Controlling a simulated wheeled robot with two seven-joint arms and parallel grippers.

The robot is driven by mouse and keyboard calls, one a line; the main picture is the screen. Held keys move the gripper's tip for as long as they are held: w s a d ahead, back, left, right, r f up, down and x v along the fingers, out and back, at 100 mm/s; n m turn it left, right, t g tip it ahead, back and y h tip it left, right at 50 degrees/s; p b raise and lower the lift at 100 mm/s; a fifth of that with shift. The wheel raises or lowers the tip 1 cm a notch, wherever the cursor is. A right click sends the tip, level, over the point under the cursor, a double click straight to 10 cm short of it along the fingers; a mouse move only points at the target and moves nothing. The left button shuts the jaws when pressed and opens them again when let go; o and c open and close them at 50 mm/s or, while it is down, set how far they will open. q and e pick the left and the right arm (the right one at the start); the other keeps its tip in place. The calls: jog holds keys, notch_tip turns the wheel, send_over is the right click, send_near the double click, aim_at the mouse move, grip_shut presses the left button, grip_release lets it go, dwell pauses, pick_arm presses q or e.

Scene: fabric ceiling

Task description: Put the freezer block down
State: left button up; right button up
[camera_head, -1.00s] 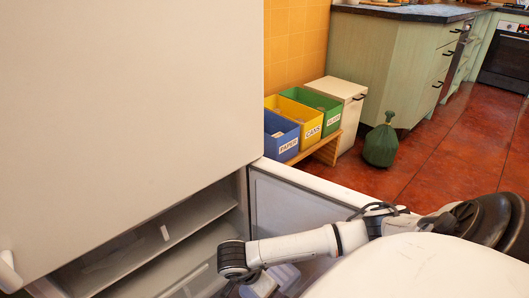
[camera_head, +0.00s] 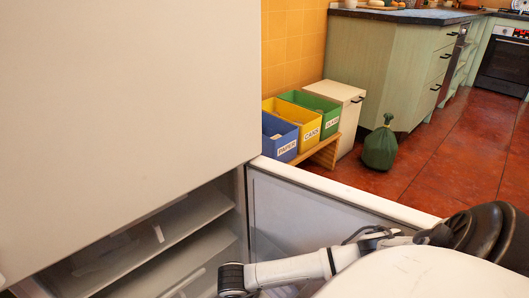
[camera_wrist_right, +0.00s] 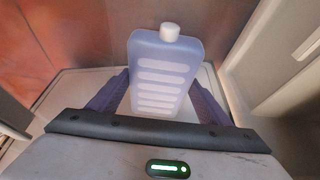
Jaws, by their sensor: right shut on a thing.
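The freezer block (camera_wrist_right: 165,72) is a flat blue-violet bottle shape with a white cap and pale ribs. In the right wrist view it stands between the two dark fingers of my right gripper (camera_wrist_right: 160,100), which is shut on it. A pale flat surface shows around and beyond the block; I cannot tell whether the block touches it. In the head view my right arm reaches in from the right to the bottom edge, and the block is out of sight there. My left gripper is not in view.
An open fridge-freezer shows shelves (camera_head: 190,225) at lower left and a lower door (camera_head: 290,215) swung out beside my right arm. The large upper door (camera_head: 130,100) fills the left. Paper, cans and glass bins (camera_head: 282,140) and a green bag (camera_head: 380,147) stand beyond.

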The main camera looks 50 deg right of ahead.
jog(key=o, duration=1.2)
jog(key=shift+r+p, duration=0.3)
pick_arm(q)
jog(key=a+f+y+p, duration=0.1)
jog(key=p, duration=0.1)
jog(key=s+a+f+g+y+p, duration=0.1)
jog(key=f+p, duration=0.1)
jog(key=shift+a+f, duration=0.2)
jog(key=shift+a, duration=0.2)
pick_arm(e)
jog(key=v, duration=1.1)
jog(key=shift+a+r, duration=0.2)
jog(key=shift+r, duration=0.1)
